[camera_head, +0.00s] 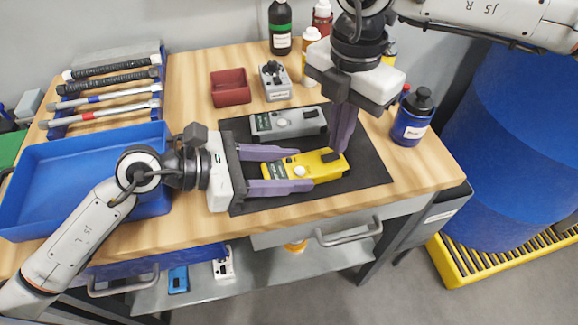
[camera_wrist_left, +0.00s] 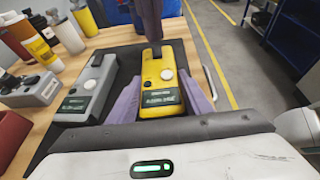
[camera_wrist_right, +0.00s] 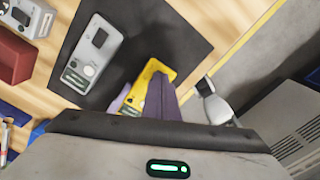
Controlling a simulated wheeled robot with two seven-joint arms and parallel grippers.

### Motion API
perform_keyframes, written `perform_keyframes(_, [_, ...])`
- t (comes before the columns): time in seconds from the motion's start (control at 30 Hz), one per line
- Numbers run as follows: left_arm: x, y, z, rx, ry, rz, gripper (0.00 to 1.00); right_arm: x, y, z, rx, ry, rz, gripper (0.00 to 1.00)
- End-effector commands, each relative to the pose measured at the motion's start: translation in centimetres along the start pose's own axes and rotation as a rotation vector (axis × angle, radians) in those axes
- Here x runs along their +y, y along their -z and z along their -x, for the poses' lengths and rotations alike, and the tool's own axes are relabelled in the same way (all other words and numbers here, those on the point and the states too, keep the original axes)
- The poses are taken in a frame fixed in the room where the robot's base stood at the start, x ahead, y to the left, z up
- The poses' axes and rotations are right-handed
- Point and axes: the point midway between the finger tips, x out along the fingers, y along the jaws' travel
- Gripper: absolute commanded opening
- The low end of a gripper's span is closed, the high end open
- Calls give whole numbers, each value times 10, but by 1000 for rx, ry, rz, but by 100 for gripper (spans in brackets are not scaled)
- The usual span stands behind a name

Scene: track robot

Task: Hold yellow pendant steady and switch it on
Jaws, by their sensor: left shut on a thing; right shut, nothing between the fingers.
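The yellow pendant (camera_head: 325,167) lies on the black mat (camera_head: 368,172). It has a round white button, a dark display with pale writing too small to read, and a black part at its far end. My left gripper (camera_head: 296,170) is shut on it, one finger along each long side; this also shows in the left wrist view (camera_wrist_left: 160,95). My right gripper (camera_head: 339,150) points down, shut and empty, with its fingertips at the pendant's black far end. Whether they touch it I cannot tell. In the right wrist view its fingers (camera_wrist_right: 160,88) hide part of the pendant (camera_wrist_right: 150,72).
A grey pendant (camera_head: 288,123) lies behind the yellow one on the mat. A red bin (camera_head: 230,87), a small grey box (camera_head: 275,81) and several bottles stand at the back. A blue bottle (camera_head: 411,118) stands right of the mat. A blue tray (camera_head: 85,168) is at left.

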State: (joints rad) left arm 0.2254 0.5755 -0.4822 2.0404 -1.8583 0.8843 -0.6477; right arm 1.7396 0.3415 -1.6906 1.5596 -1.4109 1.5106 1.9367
Motion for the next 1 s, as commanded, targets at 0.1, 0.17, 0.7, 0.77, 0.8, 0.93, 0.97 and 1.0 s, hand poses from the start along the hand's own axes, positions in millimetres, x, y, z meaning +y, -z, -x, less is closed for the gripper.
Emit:
perform_keyframes(0.1, [0,0,0,0,0,0,9,0,0,0,0,0,0,0])
perform_keyframes(0.17, [0,0,0,0,0,0,9,0,0,0,0,0,0,0])
perform_keyframes(0.7, [0,0,0,0,-1,0,9,0,0,-8,1,0,0,0])
perform_keyframes(0.77, [0,0,0,0,-1,0,9,0,0,-10,1,1,0,0])
perform_keyframes(0.8, [0,0,0,0,-1,0,9,0,0,-11,1,1,0,0])
perform_keyframes(0.93, [0,0,0,0,-1,0,9,0,0,-15,1,1,0,0])
perform_keyframes(0.97, [0,0,0,0,-1,0,9,0,0,-16,1,1,0,0])
perform_keyframes(1.0, [0,0,0,-1,0,0,9,0,0,-17,1,1,0,0])
